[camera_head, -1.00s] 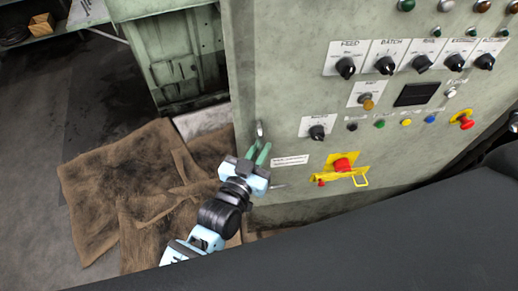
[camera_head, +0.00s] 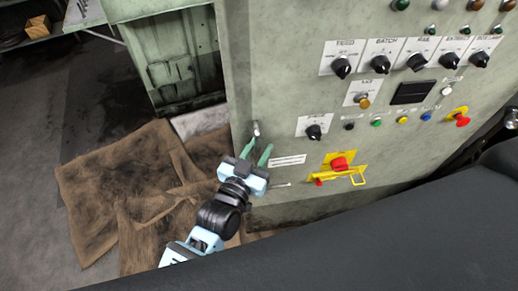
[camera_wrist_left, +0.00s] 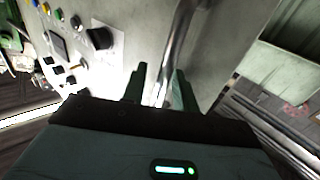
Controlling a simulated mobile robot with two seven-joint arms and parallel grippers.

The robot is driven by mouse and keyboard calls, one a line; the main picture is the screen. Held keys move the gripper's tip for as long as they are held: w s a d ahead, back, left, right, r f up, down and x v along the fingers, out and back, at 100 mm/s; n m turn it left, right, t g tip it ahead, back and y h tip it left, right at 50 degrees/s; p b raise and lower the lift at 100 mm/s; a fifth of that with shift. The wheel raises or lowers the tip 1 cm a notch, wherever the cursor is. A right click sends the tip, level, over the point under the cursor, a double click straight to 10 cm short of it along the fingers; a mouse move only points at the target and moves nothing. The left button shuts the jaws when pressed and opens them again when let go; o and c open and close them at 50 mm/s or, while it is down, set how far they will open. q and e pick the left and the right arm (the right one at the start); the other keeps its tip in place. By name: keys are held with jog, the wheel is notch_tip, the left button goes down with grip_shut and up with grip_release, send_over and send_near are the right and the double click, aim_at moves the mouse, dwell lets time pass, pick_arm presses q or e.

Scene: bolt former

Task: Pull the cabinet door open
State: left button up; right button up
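The cabinet door is a grey-green panel (camera_head: 285,110) with knobs and buttons; I see no clear gap along its edge. A slim metal handle (camera_head: 256,129) stands at its lower left. In the left wrist view the handle (camera_wrist_left: 178,45) is a shiny bar that runs down between the fingers. My left gripper (camera_head: 257,152) is open, its two green fingers apart at the handle's lower end. The left wrist view also shows the open gripper (camera_wrist_left: 160,85); I cannot tell whether either finger touches the bar. My right gripper is not in view.
A yellow bracket with a red button (camera_head: 340,163) sticks out right of the gripper. Brown cloths (camera_head: 110,190) lie on the floor at the left. An open recess in the machine (camera_head: 175,60) is left of the panel. A dark surface fills the lower right.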

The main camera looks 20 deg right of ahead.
pick_arm(q)
jog(key=shift+s+a+f, duration=0.1)
jog(key=shift+s+a, duration=0.25)
jog(key=shift+a, duration=0.05)
jog(key=v, duration=0.6)
jog(key=shift+s, duration=0.3)
jog(key=shift+a, duration=0.2)
